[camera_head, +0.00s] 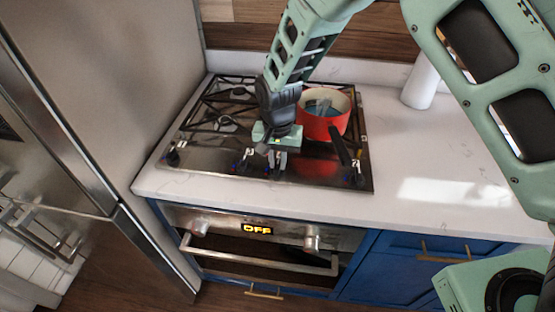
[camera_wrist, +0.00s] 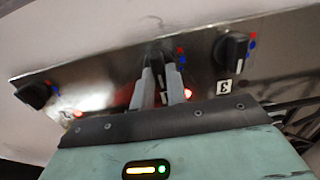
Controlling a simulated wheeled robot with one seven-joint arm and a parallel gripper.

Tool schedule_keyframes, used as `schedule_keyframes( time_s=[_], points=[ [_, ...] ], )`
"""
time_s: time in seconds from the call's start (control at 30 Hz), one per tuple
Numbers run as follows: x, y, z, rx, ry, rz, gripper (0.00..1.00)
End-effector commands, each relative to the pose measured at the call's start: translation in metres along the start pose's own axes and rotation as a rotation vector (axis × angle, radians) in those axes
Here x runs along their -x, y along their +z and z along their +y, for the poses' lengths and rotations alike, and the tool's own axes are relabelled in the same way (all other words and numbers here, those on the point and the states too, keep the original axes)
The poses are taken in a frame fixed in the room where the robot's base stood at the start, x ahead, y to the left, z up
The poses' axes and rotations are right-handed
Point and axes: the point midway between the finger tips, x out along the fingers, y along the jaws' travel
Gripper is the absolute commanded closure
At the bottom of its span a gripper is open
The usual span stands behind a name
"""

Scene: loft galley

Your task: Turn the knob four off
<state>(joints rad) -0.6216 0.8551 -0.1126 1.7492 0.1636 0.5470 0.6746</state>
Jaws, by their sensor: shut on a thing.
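My gripper (camera_head: 277,163) reaches down to the front strip of the black gas hob (camera_head: 215,163). In the wrist view its two grey fingers (camera_wrist: 165,90) are shut on a dark knob (camera_wrist: 155,62), which they mostly hide. A black knob (camera_wrist: 234,47) beside a label that looks like 3 stands to the right in that view. Another black knob (camera_wrist: 35,94) stands to the left. Red and blue marks sit beside the knobs. I cannot read the number of the held knob. In the head view, a knob (camera_head: 357,179) shows at the hob's right end and another (camera_head: 173,157) at its left end.
A red pot (camera_head: 318,127) stands on the hob just right of my gripper, its dark handle (camera_head: 340,147) pointing towards the front right. The oven below displays OFF (camera_head: 257,229). A fridge (camera_head: 90,90) stands left.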

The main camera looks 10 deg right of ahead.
Motion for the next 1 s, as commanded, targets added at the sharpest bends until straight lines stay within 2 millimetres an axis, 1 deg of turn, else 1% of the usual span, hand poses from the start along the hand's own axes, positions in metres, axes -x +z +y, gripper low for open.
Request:
schedule_keyframes(
  time_s=[0.43,0.47,0.5,0.53,0.83,0.93,1.0],
  points=[
    [0.001,-0.001,0.000,-0.013,-0.001,0.001,1.00],
    [0.001,-0.001,0.000,-0.013,-0.001,0.001,0.77],
    [0.001,-0.001,0.000,-0.012,-0.001,0.001,0.66],
    [0.001,-0.001,0.000,-0.012,-0.001,0.001,0.64],
    [0.002,0.000,0.000,-0.010,-0.001,0.001,0.64],
    [0.009,-0.001,-0.001,-0.010,-0.003,0.003,0.64],
    [0.018,-0.001,-0.001,-0.009,-0.003,0.003,0.64]
  ],
)
